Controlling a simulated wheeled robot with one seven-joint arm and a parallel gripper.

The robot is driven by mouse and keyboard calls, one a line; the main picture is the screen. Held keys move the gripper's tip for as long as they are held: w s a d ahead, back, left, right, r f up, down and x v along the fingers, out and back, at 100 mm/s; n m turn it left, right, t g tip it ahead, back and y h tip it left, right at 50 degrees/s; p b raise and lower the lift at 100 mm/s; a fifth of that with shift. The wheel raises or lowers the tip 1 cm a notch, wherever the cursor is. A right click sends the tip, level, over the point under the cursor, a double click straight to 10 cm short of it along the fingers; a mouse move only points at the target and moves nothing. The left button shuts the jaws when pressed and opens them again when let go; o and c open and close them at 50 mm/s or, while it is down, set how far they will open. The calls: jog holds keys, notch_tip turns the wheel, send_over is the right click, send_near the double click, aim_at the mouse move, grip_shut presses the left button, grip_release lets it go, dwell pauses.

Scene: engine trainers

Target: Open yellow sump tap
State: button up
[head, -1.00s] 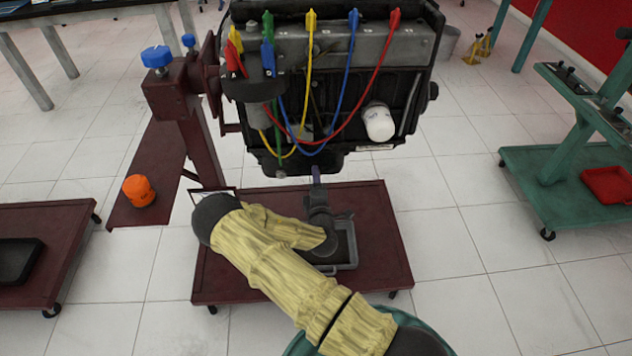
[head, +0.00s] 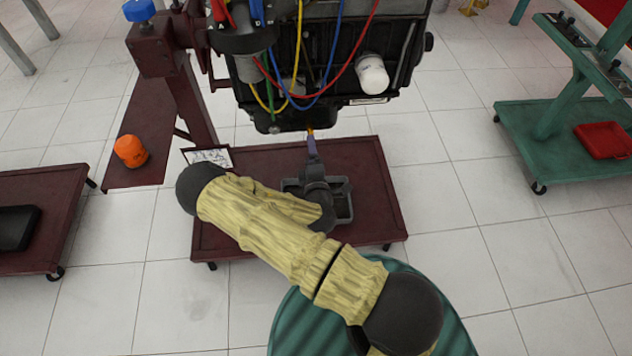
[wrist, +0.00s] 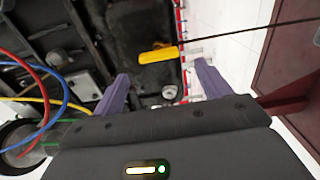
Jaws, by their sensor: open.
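The yellow sump tap (wrist: 158,55) shows in the wrist view as a short yellow lever on the dark underside of the engine. In the head view a small bit of yellow, the tap (head: 310,131), shows at the engine's lower edge, just above my gripper (head: 312,148). In the wrist view my gripper (wrist: 160,88) is open, with its two purple fingers apart. The tap lies ahead of the fingertips, between them and nearer the right finger in the picture. Nothing is held between the fingers. I cannot tell the exact distance from fingertips to tap.
Red, blue and yellow cables hang at the engine's side. A white filter (head: 371,75) sticks out right. A green stand (head: 560,130) is farther right.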

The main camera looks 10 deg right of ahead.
jog(key=s+a, duration=0.1)
jog(key=s, duration=0.9)
jog(key=shift+s+a, duration=0.15)
jog(key=shift+s, duration=0.25)
